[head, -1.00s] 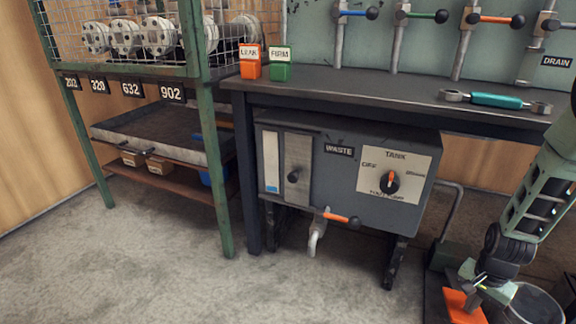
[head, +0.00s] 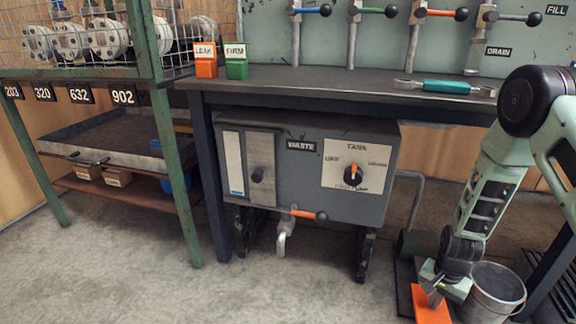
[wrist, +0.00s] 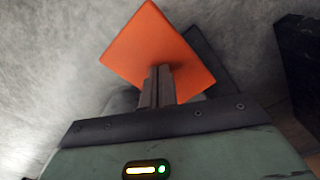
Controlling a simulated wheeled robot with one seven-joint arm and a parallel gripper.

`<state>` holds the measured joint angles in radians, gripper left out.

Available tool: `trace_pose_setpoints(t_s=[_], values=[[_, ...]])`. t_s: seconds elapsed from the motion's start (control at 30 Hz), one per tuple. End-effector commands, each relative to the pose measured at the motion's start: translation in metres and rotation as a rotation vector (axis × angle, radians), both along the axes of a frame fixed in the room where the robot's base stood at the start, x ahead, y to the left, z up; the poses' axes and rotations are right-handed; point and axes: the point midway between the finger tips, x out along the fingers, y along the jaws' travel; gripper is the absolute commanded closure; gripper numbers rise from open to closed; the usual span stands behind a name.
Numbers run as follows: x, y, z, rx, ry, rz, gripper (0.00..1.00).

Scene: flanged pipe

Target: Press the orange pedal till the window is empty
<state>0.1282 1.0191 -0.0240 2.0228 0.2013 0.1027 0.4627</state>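The orange pedal (head: 430,308) is low by the floor at the lower right of the head view, left of a metal bucket. My gripper (head: 436,288) points down at it, and its fingertips appear to rest on the plate. In the wrist view the fingers (wrist: 160,86) are together with nothing between them, over the near part of the pedal (wrist: 158,45). The window (head: 235,163) is a tall pale strip on the left of the grey waste tank (head: 305,205). A small blue band shows at its bottom; the rest looks pale.
The bucket (head: 495,292) stands right beside my gripper. The tank has a dial (head: 353,175) and an orange-handled drain tap (head: 309,215) under it. The workbench (head: 330,82) is above. Floor to the left is clear.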

Motion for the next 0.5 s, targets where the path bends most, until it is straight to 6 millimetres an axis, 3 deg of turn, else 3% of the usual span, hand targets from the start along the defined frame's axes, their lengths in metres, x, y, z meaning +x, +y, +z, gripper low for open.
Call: trace_pose_setpoints(t_s=[0.37,0.5], values=[[0.001,0.000,-0.024,-0.001,-0.004,0.000,1.00],[0.001,-0.001,-0.017,-0.001,-0.004,0.000,1.00]])
